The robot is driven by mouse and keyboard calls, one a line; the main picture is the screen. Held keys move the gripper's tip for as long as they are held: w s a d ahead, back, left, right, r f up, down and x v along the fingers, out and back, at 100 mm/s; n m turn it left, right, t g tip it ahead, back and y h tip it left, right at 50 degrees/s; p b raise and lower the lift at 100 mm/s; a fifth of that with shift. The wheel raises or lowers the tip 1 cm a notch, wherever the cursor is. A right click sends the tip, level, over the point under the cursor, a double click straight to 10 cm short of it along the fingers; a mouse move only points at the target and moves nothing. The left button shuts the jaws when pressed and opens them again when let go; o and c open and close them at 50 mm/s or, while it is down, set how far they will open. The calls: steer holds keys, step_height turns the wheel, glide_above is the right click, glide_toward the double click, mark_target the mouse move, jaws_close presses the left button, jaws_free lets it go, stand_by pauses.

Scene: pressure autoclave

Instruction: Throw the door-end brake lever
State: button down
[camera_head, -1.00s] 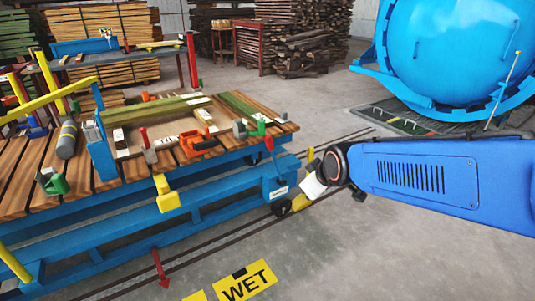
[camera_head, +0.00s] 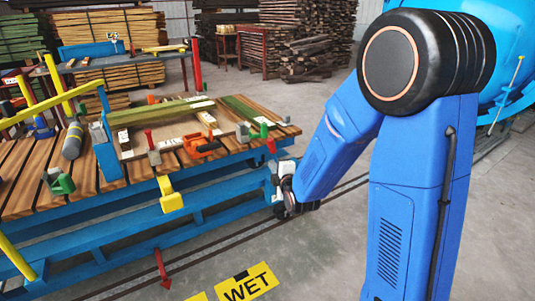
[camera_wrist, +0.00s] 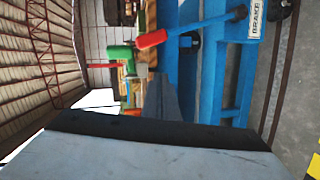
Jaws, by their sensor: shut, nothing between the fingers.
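The brake lever with its red grip (camera_wrist: 152,39) shows in the wrist view. In the head view my gripper (camera_head: 287,190) is small and partly hidden at the trolley's end.
The blue trolley (camera_head: 200,198) carries a slatted wooden deck with timber, clamps and tools. A red arrow-shaped piece (camera_head: 161,268) hangs at its near side. Rails run along the floor towards the blue autoclave (camera_head: 510,70). A yellow WET sign (camera_head: 247,285) marks clear floor.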

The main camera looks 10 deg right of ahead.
steer(key=w+f+n+t, duration=0.2)
steer(key=w+n+t, duration=0.1)
steer(key=w, duration=1)
steer(key=shift+w+d+n, duration=0.35)
steer(key=shift+d+n, duration=0.1)
steer(key=shift+n, duration=0.35)
steer(key=shift+d+r, duration=0.1)
steer(key=shift+d, duration=0.05)
